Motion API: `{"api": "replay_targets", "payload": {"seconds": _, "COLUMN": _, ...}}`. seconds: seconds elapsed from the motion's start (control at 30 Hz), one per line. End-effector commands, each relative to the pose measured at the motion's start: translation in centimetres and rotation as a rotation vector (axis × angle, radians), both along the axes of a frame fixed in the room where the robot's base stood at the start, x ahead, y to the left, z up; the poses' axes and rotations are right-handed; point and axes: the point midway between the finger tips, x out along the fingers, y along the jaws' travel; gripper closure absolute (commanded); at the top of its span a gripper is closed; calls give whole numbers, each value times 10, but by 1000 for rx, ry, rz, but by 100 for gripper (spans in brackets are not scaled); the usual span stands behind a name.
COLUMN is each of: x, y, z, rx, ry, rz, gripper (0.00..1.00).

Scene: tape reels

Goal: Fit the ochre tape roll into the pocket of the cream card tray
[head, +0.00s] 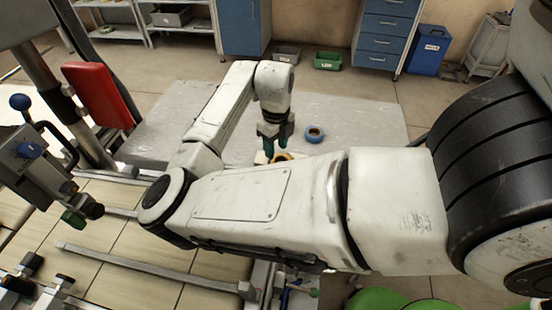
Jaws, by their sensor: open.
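My gripper (275,146) points down over the grey table, with its teal fingers open. The ochre tape roll (283,157) is just below and beside the fingers; its lower part is hidden behind my forearm. A small pale edge (260,157) beside it may be the cream card tray. Most of that is hidden by my arm, and I cannot see its pocket. I cannot tell whether the roll touches the tray or the fingers.
The table's right side is clear. A machine with a red pad (98,95) stands at the left. Green and grey bins and blue cabinets are on the floor behind.

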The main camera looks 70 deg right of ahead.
Motion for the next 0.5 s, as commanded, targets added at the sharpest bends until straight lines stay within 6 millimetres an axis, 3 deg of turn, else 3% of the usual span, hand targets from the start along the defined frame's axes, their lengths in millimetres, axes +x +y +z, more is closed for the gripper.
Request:
{"api": "replay_targets", "payload": {"seconds": 0.2, "x": 0, "y": 0, "z": 35, "rx": -1, "ry": -2, "rz": -2, "gripper": 55}}
{"api": "replay_targets", "payload": {"seconds": 0.5, "x": 0, "y": 0, "z": 51, "rx": 1, "ry": 0, "rz": -1, "gripper": 55}}
